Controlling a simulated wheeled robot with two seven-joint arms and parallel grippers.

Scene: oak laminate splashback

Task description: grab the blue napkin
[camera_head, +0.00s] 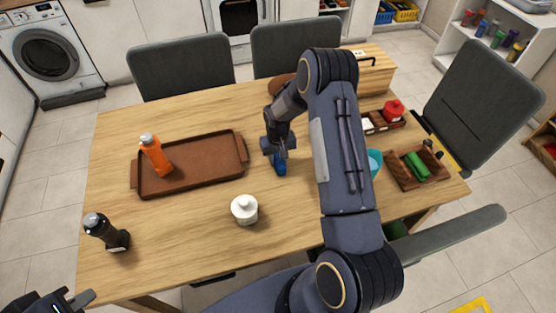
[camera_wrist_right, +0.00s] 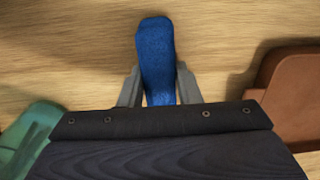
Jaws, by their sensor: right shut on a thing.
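The blue napkin (camera_head: 280,166) is on or just above the middle of the wooden table, right of the brown tray; I cannot tell whether it still touches the wood. In the right wrist view the napkin (camera_wrist_right: 156,55) sits between the two fingers, its far end sticking out beyond them. My right gripper (camera_head: 279,154) is shut on the napkin, pointing down. It also shows in the right wrist view (camera_wrist_right: 160,88). My left gripper (camera_head: 68,300) is at the lower left corner, away from the napkin, only partly in view; its jaw opening is unclear.
A brown tray (camera_head: 205,173) with an orange bottle (camera_head: 155,154) lies left. A dark bottle (camera_head: 106,232) and a white jar (camera_head: 244,209) stand nearer me. A teal cup (camera_head: 374,162) and a wooden tray with a green roll (camera_head: 416,166) are right. My right arm hides part of the table.

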